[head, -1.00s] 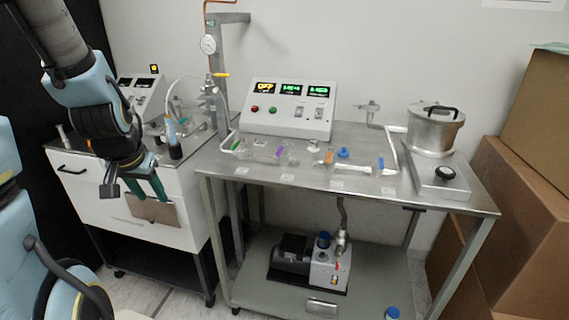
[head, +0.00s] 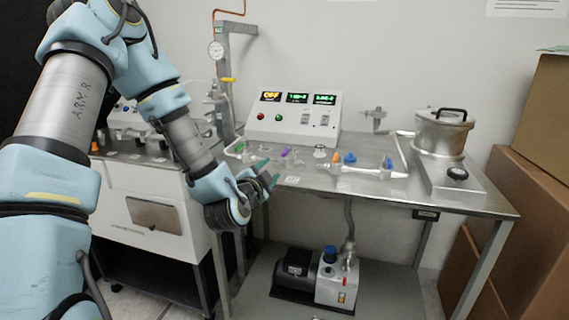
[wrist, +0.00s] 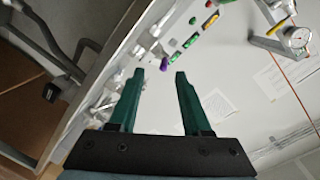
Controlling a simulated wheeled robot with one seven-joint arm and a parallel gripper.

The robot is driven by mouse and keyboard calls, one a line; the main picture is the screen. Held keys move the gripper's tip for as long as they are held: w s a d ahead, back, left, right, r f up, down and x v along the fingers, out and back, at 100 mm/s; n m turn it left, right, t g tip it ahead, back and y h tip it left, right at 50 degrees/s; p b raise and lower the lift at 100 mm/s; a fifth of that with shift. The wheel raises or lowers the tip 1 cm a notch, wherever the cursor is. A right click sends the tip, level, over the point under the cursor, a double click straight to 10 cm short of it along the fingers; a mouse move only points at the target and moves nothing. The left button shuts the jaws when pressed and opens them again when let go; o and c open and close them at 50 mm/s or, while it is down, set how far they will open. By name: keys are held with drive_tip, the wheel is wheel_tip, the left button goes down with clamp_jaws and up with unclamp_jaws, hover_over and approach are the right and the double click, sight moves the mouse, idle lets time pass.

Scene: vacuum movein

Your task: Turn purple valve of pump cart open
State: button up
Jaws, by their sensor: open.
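The purple valve (head: 285,151) is a small handle on the glass tubing along the back left of the steel table (head: 450,194). In the wrist view the purple handle (wrist: 163,64) shows just beyond the fingertips, near the middle of the gap between them. My gripper (head: 267,172) is at the table's front left edge, to the left of and nearer than the valve. Its green fingers are apart and nothing is between them. In the wrist view my gripper (wrist: 159,75) is also open and empty. I cannot tell the exact distance to the valve.
A green valve (head: 240,148), an orange valve (head: 336,158) and blue knobs (head: 350,158) sit on the same glass line. A control box (head: 292,119) stands behind. A metal pot (head: 442,132) is at right. A pump (head: 330,276) sits on the lower shelf.

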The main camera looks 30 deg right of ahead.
sight(285, 151)
drive_tip(key=shift+t+h, duration=0.3)
drive_tip(key=shift+t, duration=0.3)
drive_tip(key=p+x, duration=0.1)
drive_tip(key=x, duration=0.2)
drive_tip(key=p+x, duration=0.1)
drive_tip(key=x, duration=0.3)
drive_tip(key=p+x, duration=0.1)
drive_tip(key=x, duration=0.3)
drive_tip(key=shift+s+d+r, duration=0.35)
drive_tip(key=shift+s+d, duration=0.05)
clamp_jaws()
idle(0.4)
